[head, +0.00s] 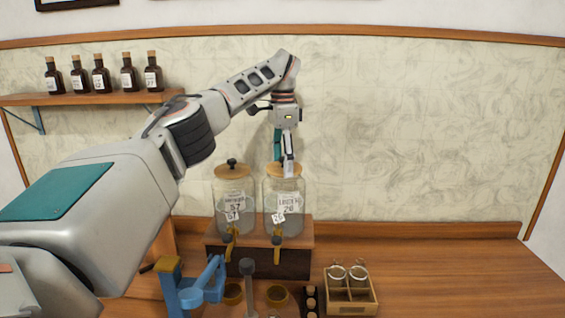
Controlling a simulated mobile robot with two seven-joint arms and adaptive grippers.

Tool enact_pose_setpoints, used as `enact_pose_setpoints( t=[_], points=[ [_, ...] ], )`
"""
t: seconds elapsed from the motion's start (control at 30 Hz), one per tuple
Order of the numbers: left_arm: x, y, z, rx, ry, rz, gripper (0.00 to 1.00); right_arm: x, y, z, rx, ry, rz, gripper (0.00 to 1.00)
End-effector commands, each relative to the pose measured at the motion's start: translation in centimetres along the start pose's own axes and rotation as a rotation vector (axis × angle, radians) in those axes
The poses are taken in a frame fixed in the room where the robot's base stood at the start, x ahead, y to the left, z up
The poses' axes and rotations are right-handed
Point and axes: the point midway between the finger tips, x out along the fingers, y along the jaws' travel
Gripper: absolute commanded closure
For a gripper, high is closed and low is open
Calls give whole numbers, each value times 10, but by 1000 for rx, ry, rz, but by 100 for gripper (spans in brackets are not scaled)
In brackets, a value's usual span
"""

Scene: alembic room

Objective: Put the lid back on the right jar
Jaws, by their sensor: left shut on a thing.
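The right jar (285,205) is clear glass with a white label and a tap low on its front. Its wooden lid (284,171) is at the jar's mouth; I cannot tell whether it is fully seated. My left gripper (284,163) points straight down over this lid and is shut on it, its fingers hiding the knob. The left jar (234,205) stands beside it with its wooden lid (233,171) and dark knob on top. Both jars stand on a wooden stand (262,262). My right gripper is not in view.
A blue device (195,290), small round wooden containers and a wooden crate (350,302) with glass jars stand in front of the stand. A shelf (90,98) with several brown bottles hangs at left. The counter at right (450,275) is clear.

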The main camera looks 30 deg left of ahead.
Motion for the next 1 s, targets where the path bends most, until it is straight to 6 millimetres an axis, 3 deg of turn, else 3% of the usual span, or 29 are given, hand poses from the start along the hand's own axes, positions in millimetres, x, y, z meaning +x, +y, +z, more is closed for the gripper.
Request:
enact_pose_setpoints(
  t=[0.3, 0.33, 0.4, 0.67, 0.7, 0.9, 1.0],
  points=[
    [0, 0, 0, 0, 1, 0, 48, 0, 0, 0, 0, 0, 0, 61],
    [0, 0, 0, 0, 1, 0, 23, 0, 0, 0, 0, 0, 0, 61],
    [0, 0, 0, 0, 1, 0, 9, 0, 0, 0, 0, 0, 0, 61],
    [0, 0, 0, 0, 0, 0, 9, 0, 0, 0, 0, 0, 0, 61],
    [0, 0, 0, 0, 0, 0, 0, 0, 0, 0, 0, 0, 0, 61],
    [0, 0, 0, 0, 0, 0, 0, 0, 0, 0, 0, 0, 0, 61],
    [0, 0, 0, 0, 0, 0, 26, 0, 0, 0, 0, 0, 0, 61]
  ],
)
